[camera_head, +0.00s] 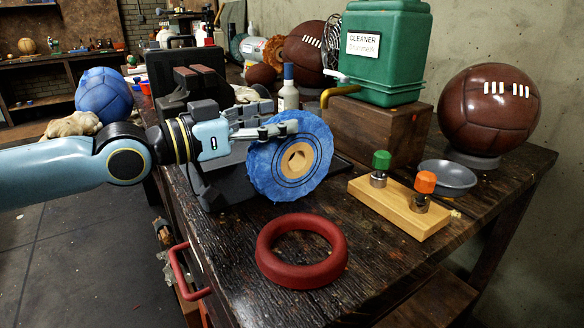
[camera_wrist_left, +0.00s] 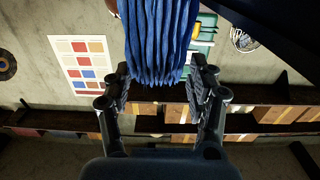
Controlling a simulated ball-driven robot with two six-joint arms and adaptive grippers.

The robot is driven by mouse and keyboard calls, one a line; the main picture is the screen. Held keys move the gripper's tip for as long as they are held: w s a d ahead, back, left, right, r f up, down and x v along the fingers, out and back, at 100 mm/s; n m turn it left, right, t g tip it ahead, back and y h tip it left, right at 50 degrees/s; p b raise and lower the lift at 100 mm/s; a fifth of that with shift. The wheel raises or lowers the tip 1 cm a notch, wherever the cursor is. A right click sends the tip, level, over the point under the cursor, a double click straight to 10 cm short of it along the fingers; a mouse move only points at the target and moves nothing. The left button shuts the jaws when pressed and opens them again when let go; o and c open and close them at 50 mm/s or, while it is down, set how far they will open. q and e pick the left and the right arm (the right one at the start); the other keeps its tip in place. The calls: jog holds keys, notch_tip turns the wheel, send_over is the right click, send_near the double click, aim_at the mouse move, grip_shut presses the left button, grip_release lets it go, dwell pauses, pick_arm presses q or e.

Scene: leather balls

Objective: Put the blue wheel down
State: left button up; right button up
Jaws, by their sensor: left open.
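The blue wheel (camera_head: 262,176) is a ribbed cloth disc with a tan centre. It stands upright over the wooden workbench beside a dark grey machine. I cannot tell whether its lower edge touches a surface. My left gripper (camera_head: 290,128) is at the wheel's upper edge. In the left wrist view the wheel's ribbed edge (camera_wrist_left: 160,40) lies between the two fingertips of the left gripper (camera_wrist_left: 160,82). The jaws are open, with a finger on each side of the wheel. My right gripper is out of view.
A red ring (camera_head: 301,275) lies on the workbench (camera_head: 385,265) in front. To the right are a wooden block with green and orange knobs (camera_head: 400,210), a grey bowl (camera_head: 449,176) and a brown leather ball (camera_head: 488,110). A green cleaner container (camera_head: 388,75) stands behind. The front-right bench is clear.

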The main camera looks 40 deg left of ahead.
aim_at(293, 112)
pick_arm(q)
jog(key=b+x, duration=0.1)
jog(key=x, duration=0.1)
jog(key=shift+w+d+f+b, duration=0.2)
jog(key=shift+w+d+b, duration=0.1)
jog(key=shift+w+b, duration=0.1)
jog(key=shift+w+d+r+b, duration=0.2)
jog(key=shift+w+b, duration=0.1)
jog(key=shift+w, duration=0.1)
jog(key=shift+c, duration=0.6)
grip_shut()
